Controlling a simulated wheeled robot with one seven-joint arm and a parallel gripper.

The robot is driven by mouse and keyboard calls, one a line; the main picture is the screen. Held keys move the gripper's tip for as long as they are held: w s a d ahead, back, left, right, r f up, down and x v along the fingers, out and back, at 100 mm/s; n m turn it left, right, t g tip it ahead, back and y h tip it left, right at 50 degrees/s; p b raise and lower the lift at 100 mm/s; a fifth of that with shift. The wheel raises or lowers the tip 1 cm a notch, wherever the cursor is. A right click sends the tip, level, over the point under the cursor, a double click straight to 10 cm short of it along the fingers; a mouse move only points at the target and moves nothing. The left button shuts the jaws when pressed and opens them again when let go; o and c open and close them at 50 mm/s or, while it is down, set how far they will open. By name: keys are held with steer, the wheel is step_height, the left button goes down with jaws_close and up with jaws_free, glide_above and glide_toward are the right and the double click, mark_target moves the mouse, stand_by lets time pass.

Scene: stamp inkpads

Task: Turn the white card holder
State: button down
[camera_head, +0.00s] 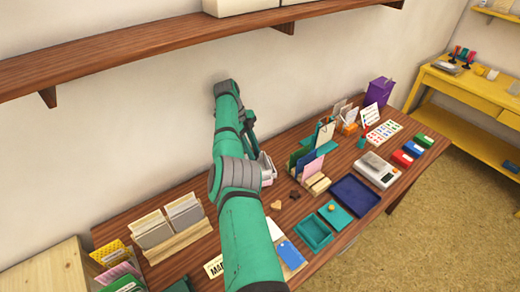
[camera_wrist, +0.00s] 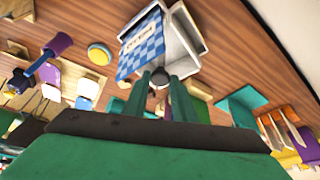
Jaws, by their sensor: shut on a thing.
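The white card holder (camera_wrist: 188,42) is in the upper middle of the wrist view, tilted in the picture. A blue-and-white checkered card with a pale label (camera_wrist: 140,45) stands against it. My gripper (camera_wrist: 160,76) has its green fingers at the holder's near side, closed on a small grey rounded part there. In the head view my green arm reaches over the table to the back wall side. A pale part of the holder (camera_head: 267,166) shows beside the arm; the rest is hidden. My fingertips are hidden in that view.
A wooden shelf (camera_head: 130,56) runs above the table. Left of the arm stands a file rack (camera_head: 178,243). To the right are a colourful card rack (camera_head: 308,166), a dark blue tray (camera_head: 356,194), a teal tray (camera_head: 313,232), a scale (camera_head: 377,170) and several inkpads (camera_head: 413,149).

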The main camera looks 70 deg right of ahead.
steer(key=shift+s, duration=0.25)
steer(key=c, duration=1.5)
jaws_free()
steer(key=shift+o, duration=0.2)
steer(key=shift+w, duration=0.1)
